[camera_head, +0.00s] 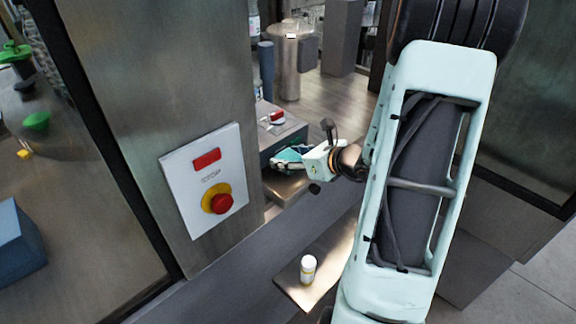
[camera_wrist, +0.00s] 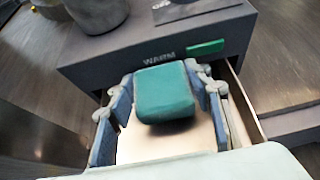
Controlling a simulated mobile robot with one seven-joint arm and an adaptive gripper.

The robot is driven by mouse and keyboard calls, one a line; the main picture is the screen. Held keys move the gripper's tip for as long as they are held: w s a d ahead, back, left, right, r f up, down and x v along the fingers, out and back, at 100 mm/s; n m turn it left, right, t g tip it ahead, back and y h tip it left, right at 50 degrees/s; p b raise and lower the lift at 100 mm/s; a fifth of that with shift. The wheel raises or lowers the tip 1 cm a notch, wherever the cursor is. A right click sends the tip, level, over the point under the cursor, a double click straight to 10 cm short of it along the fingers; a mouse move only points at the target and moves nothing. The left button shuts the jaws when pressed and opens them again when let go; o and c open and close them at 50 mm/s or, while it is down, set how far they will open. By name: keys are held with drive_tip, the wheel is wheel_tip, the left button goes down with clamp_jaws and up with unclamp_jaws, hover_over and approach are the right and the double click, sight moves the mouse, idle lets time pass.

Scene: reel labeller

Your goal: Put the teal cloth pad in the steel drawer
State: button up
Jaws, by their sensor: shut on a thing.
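The teal cloth pad (camera_wrist: 165,95) is held between the two fingers of my gripper (camera_wrist: 165,100) in the wrist view. In the head view the pad (camera_head: 288,155) shows at the tip of my gripper (camera_head: 287,164), in front of a grey box. The drawer (camera_wrist: 246,108) is pulled out of that box, and its bare metal floor shows below the pad. The pad appears to be above the drawer floor; I cannot tell whether it touches it. In the head view the drawer (camera_head: 285,188) is partly hidden by my gripper.
The grey box (camera_wrist: 110,65) bears the word WARM and a green strip (camera_wrist: 205,48). A metal post with a STOP panel (camera_head: 207,178) stands left of my arm. A white bottle (camera_head: 308,269) stands on a small shelf (camera_head: 332,262) below.

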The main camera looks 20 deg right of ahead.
drive_tip(key=shift+w+f, duration=0.1)
drive_tip(key=shift+f, duration=1.55)
drive_tip(key=shift+f+b, duration=0.15)
drive_tip(key=shift+b, duration=0.15)
drive_tip(key=o, duration=1)
drive_tip(key=shift+o, duration=0.2)
drive_tip(key=shift+r+p, duration=0.25)
drive_tip(key=shift+p, duration=0.05)
drive_tip(key=shift+s+d+r, duration=0.1)
drive_tip(key=shift+s+d, duration=0.05)
drive_tip(key=shift+s, duration=0.15)
drive_tip(key=v, duration=1.1)
drive_tip(key=shift+s, duration=0.15)
